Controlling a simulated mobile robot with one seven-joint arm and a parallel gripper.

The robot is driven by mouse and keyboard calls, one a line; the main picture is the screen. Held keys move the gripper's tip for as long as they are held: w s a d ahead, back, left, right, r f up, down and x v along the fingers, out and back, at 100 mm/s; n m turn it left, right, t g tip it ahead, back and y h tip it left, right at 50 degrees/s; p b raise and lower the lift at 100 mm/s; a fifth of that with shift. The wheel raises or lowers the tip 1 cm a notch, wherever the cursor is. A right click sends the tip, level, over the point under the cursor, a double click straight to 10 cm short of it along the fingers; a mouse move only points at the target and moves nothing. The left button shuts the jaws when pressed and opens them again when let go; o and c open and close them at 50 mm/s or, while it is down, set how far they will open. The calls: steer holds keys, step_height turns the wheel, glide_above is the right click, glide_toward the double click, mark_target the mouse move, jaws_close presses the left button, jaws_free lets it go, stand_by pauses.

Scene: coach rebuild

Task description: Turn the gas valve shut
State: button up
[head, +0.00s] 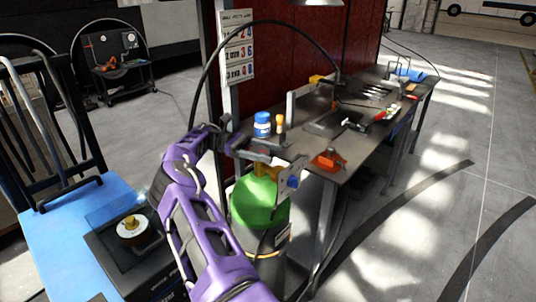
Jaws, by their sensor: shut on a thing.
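A green gas cylinder (260,203) stands at the front left corner of the workbench, below my gripper. A small yellow part (254,156), which looks like the gas valve's handle, shows above the cylinder top. My gripper (239,147) reaches it from the left and is shut on it. The fingers and the grip are small and partly hidden, so the handle's exact angle is hard to tell. A metal plate with a blue knob (292,182) shows just right of the cylinder top.
The workbench (270,154) holds a blue-lidded jar (262,125), an orange tool (328,160) and other tools. A black hose (221,51) arches overhead to the bench. A blue cart (52,233) with a dark box stands left. Open floor (440,225) lies right.

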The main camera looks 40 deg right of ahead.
steer(key=shift+y, duration=0.3)
steer(key=o, duration=1.3)
steer(key=shift+r, duration=0.1)
